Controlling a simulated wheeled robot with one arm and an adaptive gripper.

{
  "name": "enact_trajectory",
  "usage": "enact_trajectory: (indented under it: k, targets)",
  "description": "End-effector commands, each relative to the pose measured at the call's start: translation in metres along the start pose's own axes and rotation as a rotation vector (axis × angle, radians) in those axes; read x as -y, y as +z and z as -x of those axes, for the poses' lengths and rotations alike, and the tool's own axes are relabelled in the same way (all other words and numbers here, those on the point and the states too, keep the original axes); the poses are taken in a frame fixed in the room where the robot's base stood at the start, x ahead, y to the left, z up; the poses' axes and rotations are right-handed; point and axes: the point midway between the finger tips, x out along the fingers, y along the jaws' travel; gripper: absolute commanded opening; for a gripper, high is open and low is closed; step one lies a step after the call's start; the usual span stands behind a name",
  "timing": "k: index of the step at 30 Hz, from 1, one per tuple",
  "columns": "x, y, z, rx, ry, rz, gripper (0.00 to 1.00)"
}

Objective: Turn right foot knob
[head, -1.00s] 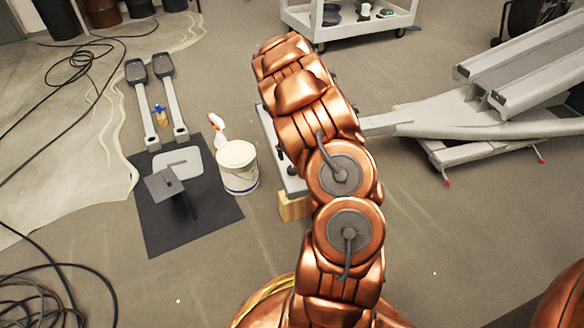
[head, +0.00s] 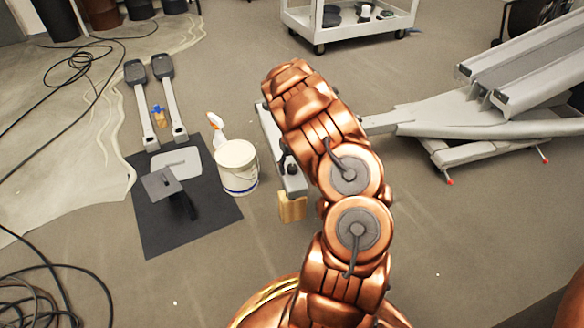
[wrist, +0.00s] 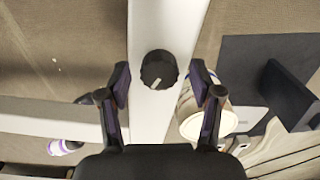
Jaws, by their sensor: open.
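A round black knob (wrist: 158,70) with a pale mark sits on a light bar (wrist: 152,118) in the wrist view. My gripper (wrist: 159,80) is open, with one finger on each side of the knob; contact cannot be told. In the head view, the grey foot bar (head: 268,125) of the elliptical frame (head: 450,125) shows left of my arm, with a dark knob (head: 289,164) near its close end. I cannot tell whether this is the same knob. My arm hides the gripper in the head view.
A wooden block (head: 292,207) is at the bar's near end. A white bucket (head: 238,167) and spray bottle (head: 215,128) stand to its left, by a black mat (head: 220,212). Pedal arms (head: 140,90) lie farther left. A white cart (head: 345,28) stands behind. Cables (head: 50,290) lie at left.

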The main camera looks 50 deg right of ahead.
Motion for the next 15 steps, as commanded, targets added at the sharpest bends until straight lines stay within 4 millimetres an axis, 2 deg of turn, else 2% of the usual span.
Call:
enact_trajectory:
  k: [6, 15]
  targets:
    - [0.0000, -0.0001, 0.0003, 0.000, 0.000, 0.000, 0.63]
    - [0.0002, 0.0000, 0.0002, 0.001, 0.000, 0.000, 0.31]
